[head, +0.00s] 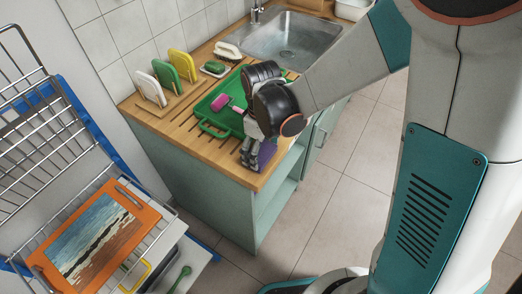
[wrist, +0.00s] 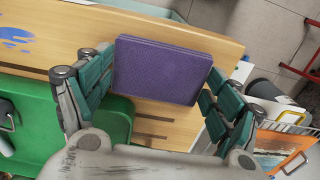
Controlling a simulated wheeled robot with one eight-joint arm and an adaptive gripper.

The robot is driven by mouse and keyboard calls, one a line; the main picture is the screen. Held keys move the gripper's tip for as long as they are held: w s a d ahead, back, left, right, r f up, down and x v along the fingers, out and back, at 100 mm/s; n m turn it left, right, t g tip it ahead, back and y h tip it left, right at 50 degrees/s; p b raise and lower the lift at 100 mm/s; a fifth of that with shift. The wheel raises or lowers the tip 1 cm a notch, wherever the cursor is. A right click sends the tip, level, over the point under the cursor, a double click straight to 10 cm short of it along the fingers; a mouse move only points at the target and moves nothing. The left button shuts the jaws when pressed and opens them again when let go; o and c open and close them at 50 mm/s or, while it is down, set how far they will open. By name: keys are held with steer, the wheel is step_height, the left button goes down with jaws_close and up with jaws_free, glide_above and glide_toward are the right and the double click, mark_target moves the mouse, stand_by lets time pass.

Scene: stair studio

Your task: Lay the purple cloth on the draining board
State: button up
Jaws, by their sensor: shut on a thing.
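The purple cloth (wrist: 162,70) is a flat folded rectangle between the two fingers of my gripper (wrist: 160,80) in the wrist view. My gripper is shut on it, with a finger at each side edge. In the head view my gripper (head: 252,158) points down over the near end of the wooden draining board (head: 226,162), by its front edge. Only part of the purple cloth (head: 267,152) shows there, beside the fingers. The board has dark grooves. I cannot tell whether the cloth touches the wood.
A green tray (head: 208,123) with a pink-purple item (head: 220,102) lies on the board beside my gripper. Several upright coloured boards, a brush (head: 228,50) and the sink (head: 290,38) are farther back. A wire rack with an orange-framed picture (head: 95,238) stands at lower left.

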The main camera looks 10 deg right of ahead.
mark_target(261, 151)
steer(key=o, duration=0.9)
steer(key=shift+o, duration=0.2)
steer(key=shift+r, duration=0.1)
step_height(261, 151, up, 12)
steer(key=p, duration=0.8)
steer(key=shift+p, duration=0.3)
